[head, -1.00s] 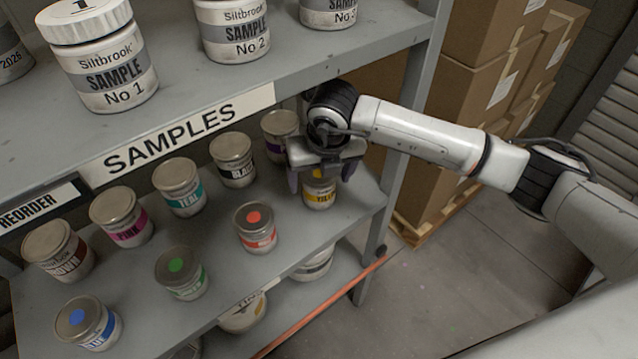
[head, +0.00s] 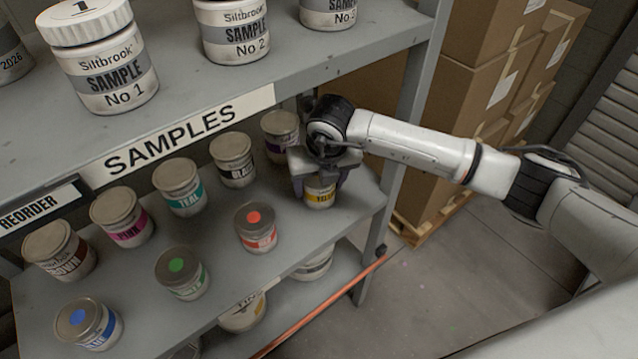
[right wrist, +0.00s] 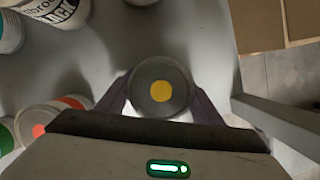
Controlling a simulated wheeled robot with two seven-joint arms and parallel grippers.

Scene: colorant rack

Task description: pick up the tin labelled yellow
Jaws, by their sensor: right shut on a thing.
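The yellow tin (head: 320,194) stands upright near the right end of the middle shelf (head: 225,262). Its yellow band shows below my right gripper (head: 320,188). My right gripper is shut on the tin, one finger on each side of it. In the right wrist view the tin's grey lid with a yellow dot (right wrist: 161,92) lies between the two fingers (right wrist: 162,105). The gripper hides most of the lid in the head view. My left gripper is not in view.
The red tin (head: 255,227) stands left of the yellow one, the black tin (head: 233,160) behind left, and a purple-banded tin (head: 281,136) behind. The upper shelf with sample jars (head: 105,75) overhangs close to my right wrist. A shelf post (head: 392,180) stands to the right.

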